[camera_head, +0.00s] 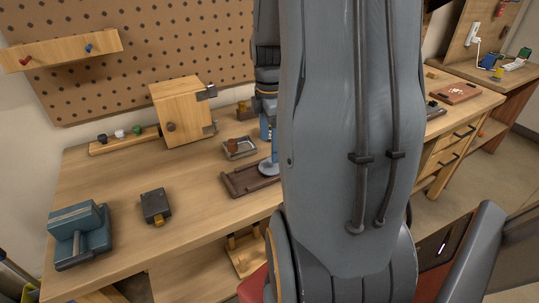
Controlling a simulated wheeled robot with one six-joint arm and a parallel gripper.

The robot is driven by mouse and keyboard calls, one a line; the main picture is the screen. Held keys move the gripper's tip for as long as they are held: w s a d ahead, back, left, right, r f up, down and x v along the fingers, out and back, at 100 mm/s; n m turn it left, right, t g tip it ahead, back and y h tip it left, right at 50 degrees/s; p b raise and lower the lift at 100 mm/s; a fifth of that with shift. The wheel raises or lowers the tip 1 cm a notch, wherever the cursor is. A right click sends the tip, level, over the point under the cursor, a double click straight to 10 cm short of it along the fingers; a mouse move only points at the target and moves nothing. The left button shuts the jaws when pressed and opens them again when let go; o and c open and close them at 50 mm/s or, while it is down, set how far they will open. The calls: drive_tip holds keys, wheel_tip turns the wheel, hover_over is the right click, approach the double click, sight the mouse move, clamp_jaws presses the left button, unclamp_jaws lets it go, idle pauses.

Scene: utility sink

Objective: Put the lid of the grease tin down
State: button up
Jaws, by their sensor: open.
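My gripper (267,127) is partly in view just left of my large grey arm, which hides much of it. It is open, with a blue finger pointing down over the bench. Below it, a round blue-grey disc (267,167), which looks like the lid of the grease tin, is at the right part of a brown wooden tray (237,188). I cannot tell whether the disc touches the finger. A small grey square dish (239,154) with a brown thing in it stands behind the tray. I cannot make out the grease tin for certain.
The wooden workbench (120,180) also holds a wooden box (183,112), a blue vise-like tool (78,235) and a small dark block (155,206). A pegboard (150,50) stands behind. The bench left of the tray is mostly clear. My arm hides the bench's middle.

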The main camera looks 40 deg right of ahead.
sight(270, 159)
wheel_tip(270, 159, up, 6)
drive_tip(key=s+a+f+m, duration=0.1)
drive_tip(key=a+f+m, duration=0.2)
drive_tip(key=a, duration=0.9)
drive_tip(key=s+a+f+m+t, duration=0.1)
drive_tip(key=a+f+m, duration=0.3)
drive_tip(key=a+m, duration=0.6)
drive_tip(key=shift+s+a+f+b, duration=0.15)
drive_tip(key=shift+s+a+b, duration=0.25)
drive_tip(key=shift+a, duration=0.65)
